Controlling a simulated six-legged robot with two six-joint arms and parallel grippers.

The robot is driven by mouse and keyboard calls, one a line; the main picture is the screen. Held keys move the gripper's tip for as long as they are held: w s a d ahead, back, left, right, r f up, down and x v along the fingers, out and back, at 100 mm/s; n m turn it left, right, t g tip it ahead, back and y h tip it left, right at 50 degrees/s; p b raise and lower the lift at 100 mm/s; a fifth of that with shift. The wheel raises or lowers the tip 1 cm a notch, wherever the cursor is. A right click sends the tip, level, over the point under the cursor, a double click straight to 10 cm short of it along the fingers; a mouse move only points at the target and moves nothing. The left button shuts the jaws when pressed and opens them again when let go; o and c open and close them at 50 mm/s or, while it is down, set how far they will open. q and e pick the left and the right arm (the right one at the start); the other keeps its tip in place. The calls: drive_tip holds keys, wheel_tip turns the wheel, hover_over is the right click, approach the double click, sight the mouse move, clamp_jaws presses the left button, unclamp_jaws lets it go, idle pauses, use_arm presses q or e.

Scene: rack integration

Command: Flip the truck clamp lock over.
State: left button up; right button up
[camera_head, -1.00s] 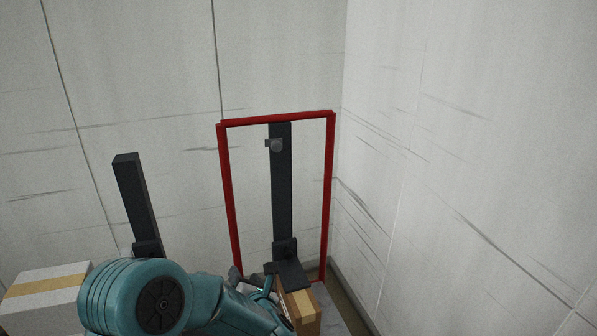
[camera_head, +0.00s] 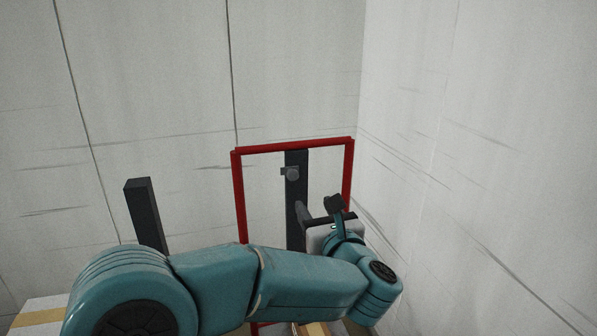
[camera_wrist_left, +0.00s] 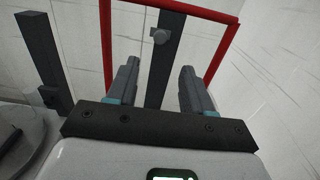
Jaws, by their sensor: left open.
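A small grey knob-like piece, likely the truck clamp lock (camera_head: 290,172), sits near the top of a dark upright post (camera_head: 296,195). It also shows in the left wrist view (camera_wrist_left: 159,36), beyond the fingers. My left gripper (camera_head: 318,210) is open and empty, in front of the post and below the lock, apart from it. In the left wrist view the two fingers of the left gripper (camera_wrist_left: 159,70) stand either side of the post. My left arm hides the lower post. My right gripper is not in view.
A red rectangular frame (camera_head: 239,195) surrounds the post. A second dark post (camera_head: 145,212) stands to the left. A taped box (camera_head: 40,308) is at the lower left; another (camera_head: 315,328) shows partly below my arm. A pale wall (camera_head: 470,150) lies to the right.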

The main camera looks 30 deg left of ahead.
sight(294, 174)
use_arm(q)
drive_tip(key=p+x, duration=0.6)
drive_tip(key=x, duration=0.9)
drive_tip(key=shift+w+f, duration=0.15)
drive_tip(key=shift+w, duration=0.1)
drive_tip(key=shift+w+a, duration=0.15)
drive_tip(key=shift+a, duration=0.2)
drive_tip(key=shift+w+f, duration=0.1)
drive_tip(key=shift+w, duration=0.1)
drive_tip(key=shift+s, duration=0.1)
clamp_jaws()
